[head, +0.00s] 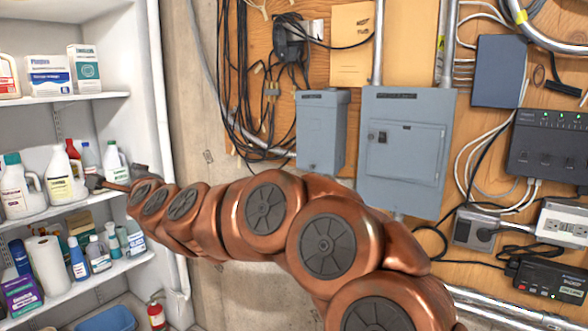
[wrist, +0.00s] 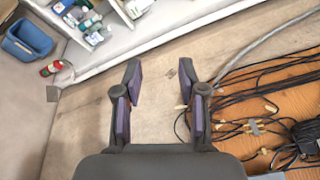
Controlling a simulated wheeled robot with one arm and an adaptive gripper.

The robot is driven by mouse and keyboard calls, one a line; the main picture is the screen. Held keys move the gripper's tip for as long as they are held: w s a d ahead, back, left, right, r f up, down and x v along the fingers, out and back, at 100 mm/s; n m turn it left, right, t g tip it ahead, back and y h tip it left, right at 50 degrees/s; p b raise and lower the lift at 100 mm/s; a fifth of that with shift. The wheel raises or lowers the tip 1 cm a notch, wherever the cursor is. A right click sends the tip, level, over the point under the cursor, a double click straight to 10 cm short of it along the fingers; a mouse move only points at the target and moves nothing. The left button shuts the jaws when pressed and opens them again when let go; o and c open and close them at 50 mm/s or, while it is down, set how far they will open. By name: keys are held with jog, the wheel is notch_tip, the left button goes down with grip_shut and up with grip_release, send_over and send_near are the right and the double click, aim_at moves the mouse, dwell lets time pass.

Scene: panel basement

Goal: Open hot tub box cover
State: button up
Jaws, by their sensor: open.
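Two grey metal boxes hang on the plywood wall in the head view: a smaller, narrow box (head: 321,130) and a larger panel (head: 405,150) with a hinged door and a small dark latch. Both look shut. Neither grey box shows clearly there.
White shelves (head: 75,100) with bottles stand at the left, close to my gripper. A white vertical pipe (head: 160,120) runs beside them. Black cables (head: 245,90) hang left of the smaller box.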

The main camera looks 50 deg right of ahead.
jog(key=s+d+r+m+g+h, duration=0.1)
jog(key=d+r+m+g+h, duration=0.1)
jog(key=d+m+h, duration=0.75)
jog(key=m+g+h, duration=0.4)
jog(key=m+g, duration=1)
jog(key=m, duration=0.3)
send_near(310, 167)
jog(key=d, duration=0.2)
jog(key=shift+n, duration=0.35)
jog(key=shift+w+d+p, duration=0.15)
jog(key=shift+d+p, duration=1.5)
jog(key=shift+d, duration=2)
jog(key=shift+c, duration=0.3)
grip_shut()
